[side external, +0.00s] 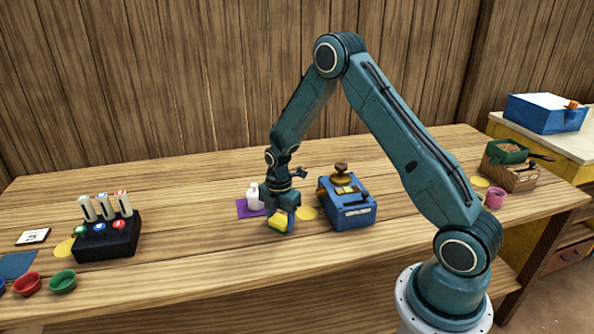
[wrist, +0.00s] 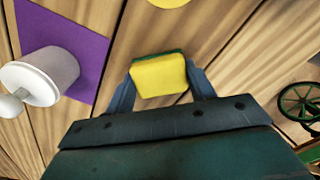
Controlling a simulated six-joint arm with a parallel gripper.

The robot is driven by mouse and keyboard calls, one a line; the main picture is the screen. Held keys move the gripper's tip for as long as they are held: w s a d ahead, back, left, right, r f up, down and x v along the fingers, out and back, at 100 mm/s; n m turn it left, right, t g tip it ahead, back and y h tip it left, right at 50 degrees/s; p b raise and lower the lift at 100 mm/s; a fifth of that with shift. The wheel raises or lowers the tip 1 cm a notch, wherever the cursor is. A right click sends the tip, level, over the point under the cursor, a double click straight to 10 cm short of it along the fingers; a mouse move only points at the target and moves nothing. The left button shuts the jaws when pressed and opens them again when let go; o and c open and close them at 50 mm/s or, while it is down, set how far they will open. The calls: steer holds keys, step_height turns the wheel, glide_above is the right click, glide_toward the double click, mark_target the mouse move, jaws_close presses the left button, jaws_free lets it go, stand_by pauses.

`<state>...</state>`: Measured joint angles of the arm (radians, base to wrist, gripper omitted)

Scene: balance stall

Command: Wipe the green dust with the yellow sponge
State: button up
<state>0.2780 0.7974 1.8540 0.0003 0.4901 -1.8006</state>
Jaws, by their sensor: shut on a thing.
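The yellow sponge (wrist: 158,78) sits between the two fingers of my gripper (wrist: 160,88) in the wrist view, with a dark green strip along its far edge. My gripper is shut on it. In the side external view the sponge (side external: 276,221) shows under my gripper (side external: 282,218), over the middle of the wooden table, low down. I cannot tell whether it touches the wood. I see no green dust in either view; the sponge and my gripper may hide some of the table.
A blue box (side external: 350,213) stands close on the right. A black rack (side external: 108,241) with several tubes and small bowls are farther left. Bare table lies between the rack and mat.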

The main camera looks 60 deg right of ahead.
mark_target(300, 224)
steer(key=shift+w+a, duration=1.5)
steer(key=shift+s+d, duration=3.55)
step_height(300, 224, up, 8)
steer(key=shift+w+a+r, duration=0.1)
steer(key=shift+r, duration=0.05)
